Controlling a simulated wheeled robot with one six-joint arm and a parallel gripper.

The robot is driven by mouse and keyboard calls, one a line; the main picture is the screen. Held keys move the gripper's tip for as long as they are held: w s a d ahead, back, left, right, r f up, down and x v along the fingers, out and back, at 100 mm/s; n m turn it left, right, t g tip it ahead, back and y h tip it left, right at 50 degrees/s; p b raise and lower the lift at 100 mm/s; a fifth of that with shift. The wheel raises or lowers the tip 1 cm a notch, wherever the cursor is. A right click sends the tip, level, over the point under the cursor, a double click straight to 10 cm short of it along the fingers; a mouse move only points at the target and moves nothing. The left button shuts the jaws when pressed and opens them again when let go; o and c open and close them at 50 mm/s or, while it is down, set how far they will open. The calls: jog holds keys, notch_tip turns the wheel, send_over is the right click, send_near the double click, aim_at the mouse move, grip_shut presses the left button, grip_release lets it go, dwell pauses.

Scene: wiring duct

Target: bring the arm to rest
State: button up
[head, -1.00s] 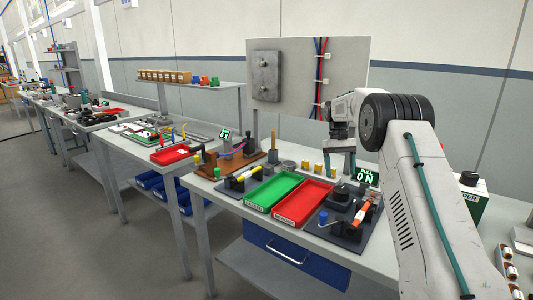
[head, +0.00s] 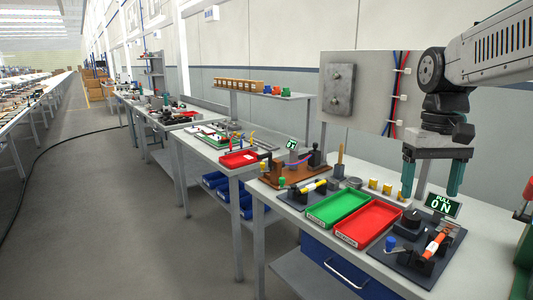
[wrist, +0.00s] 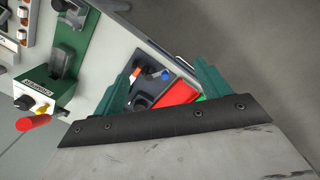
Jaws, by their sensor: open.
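My gripper (head: 432,178) hangs above the back right of the bench in the head view, its two green fingers apart and pointing down. Nothing is between the fingers.
A green tray (head: 337,222) and a red tray (head: 338,237) lie on the bench, left of a dark fixture plate (head: 383,255) with an orange part (head: 435,244). The grey panel (head: 375,62) stands behind. A green-and-white box (wrist: 45,92) shows in the wrist view.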

jog(key=s+a+f+t, duration=0.1)
jog(key=s+f, duration=0.3)
jog(key=s, duration=0.6)
jog(key=s+a+f+t, duration=0.1)
jog(key=s+a+f, duration=0.2)
jog(key=s, duration=0.6)
jog(key=shift+s+a+f, duration=0.35)
jog(key=shift+a+f, duration=0.05)
jog(key=shift+f, duration=0.25)
